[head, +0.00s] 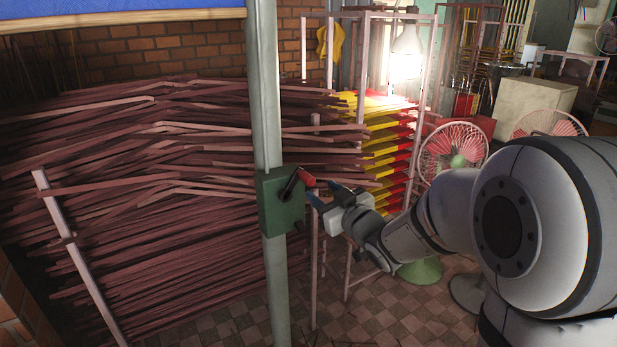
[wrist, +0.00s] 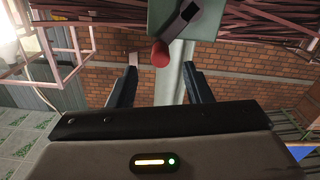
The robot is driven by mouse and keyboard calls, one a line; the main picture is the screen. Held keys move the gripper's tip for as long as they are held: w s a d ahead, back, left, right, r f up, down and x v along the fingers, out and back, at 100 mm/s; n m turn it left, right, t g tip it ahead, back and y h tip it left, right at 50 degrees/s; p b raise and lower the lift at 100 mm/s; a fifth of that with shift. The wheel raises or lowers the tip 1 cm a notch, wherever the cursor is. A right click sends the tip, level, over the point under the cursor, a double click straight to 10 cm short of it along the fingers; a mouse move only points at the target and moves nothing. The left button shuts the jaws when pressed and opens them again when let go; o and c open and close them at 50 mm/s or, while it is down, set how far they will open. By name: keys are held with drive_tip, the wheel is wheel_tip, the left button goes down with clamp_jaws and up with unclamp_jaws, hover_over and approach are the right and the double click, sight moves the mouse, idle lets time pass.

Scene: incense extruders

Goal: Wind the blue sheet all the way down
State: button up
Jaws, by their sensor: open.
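The blue sheet (head: 110,12) shows at the top left of the head view, with a pale wooden bar (head: 120,20) along its lower edge. A green winch box (head: 284,205) is fixed to a grey post (head: 266,110). Its dark crank (head: 291,186) ends in a red handle (head: 305,177). My gripper (head: 312,192) is open, close to the red handle at its right. In the wrist view the red handle (wrist: 160,54) lies ahead of and between the fingers of my gripper (wrist: 160,85). It is not gripped. A blue corner (wrist: 301,152) shows at the lower right there.
Stacked brown sticks (head: 150,200) fill the left behind the post. A rack (head: 385,140) with red and yellow bundles stands behind my gripper under a lit lamp (head: 407,55). Fans (head: 453,150) stand at right. The tiled floor (head: 400,310) is partly clear.

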sight(312, 183)
drive_tip(key=p+x, duration=0.1)
drive_tip(key=x, duration=0.6)
drive_tip(key=shift+w+a+p, duration=0.3)
drive_tip(key=shift+p, duration=0.1)
drive_tip(key=shift+c, duration=0.2)
clamp_jaws()
